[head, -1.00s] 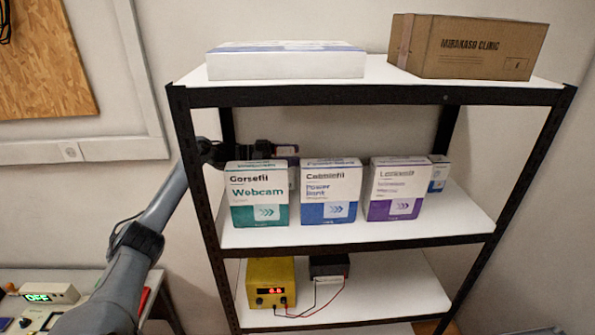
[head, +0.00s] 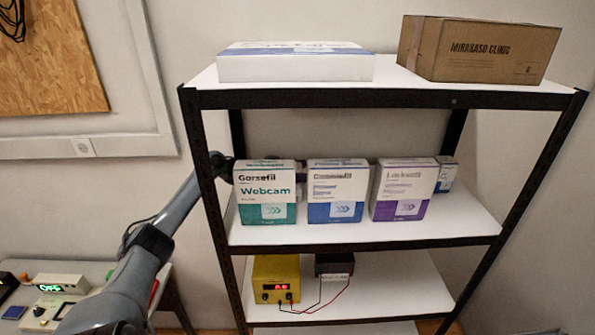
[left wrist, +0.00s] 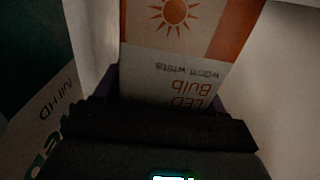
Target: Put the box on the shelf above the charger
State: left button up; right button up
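In the left wrist view an orange and white LED Bulb box (left wrist: 185,55) stands between the fingers of my left gripper (left wrist: 165,98), which appear to touch it on both sides. In the head view my left arm reaches in behind the Webcam box on the middle shelf (head: 345,233); the fingers and LED Bulb box are hidden there. The yellow unit with a red display (head: 277,280), apparently the charger, sits on the lower shelf (head: 390,285), wired to a dark block (head: 334,266). My right gripper is not in view.
A teal Webcam box (head: 266,195), a blue box (head: 336,193) and a purple box (head: 403,192) stand in a row on the middle shelf. A small box (head: 446,175) is behind at right. The top shelf holds a flat white box (head: 295,66) and a cardboard box (head: 480,50).

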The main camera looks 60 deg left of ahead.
pick_arm(q)
jog(key=o, duration=0.4)
jog(key=shift+o, duration=0.2)
jog(key=shift+r, duration=0.1)
jog(key=b+v, duration=0.4)
jog(key=v, duration=0.8)
jog(key=shift+s, duration=0.15)
